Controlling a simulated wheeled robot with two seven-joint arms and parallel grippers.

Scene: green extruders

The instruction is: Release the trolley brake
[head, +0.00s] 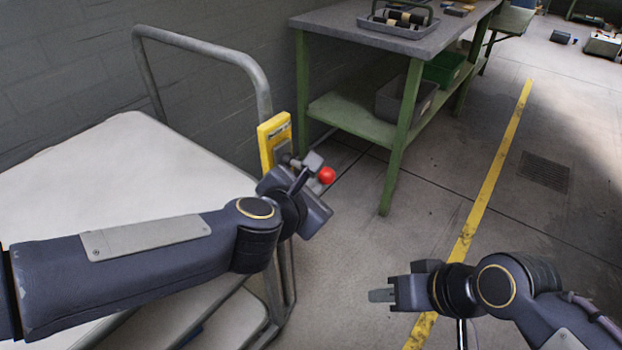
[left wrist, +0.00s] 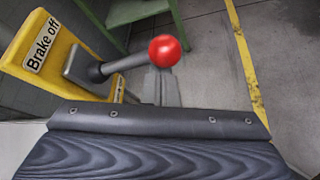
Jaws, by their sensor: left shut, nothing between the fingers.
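The trolley (head: 120,165) has a pale deck and a grey tube handle (head: 215,55). A yellow brake panel (head: 273,136) is fixed by the handle post. In the left wrist view the panel (left wrist: 70,35) carries a "Brake off" label (left wrist: 42,44). The brake lever (left wrist: 125,62) is a grey rod running right from the panel to a red knob (left wrist: 165,51), also seen in the head view (head: 327,175). My left gripper (head: 316,187) is shut and empty, its fingers (left wrist: 161,88) right beside the knob; contact cannot be told. My right gripper (head: 380,295) hangs above the floor, apart from the trolley.
A green-legged workbench (head: 440,38) stands behind and right of the trolley, with a tray (head: 398,22) on top and bins (head: 406,97) on its lower shelf. A grey wall closes the left back.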

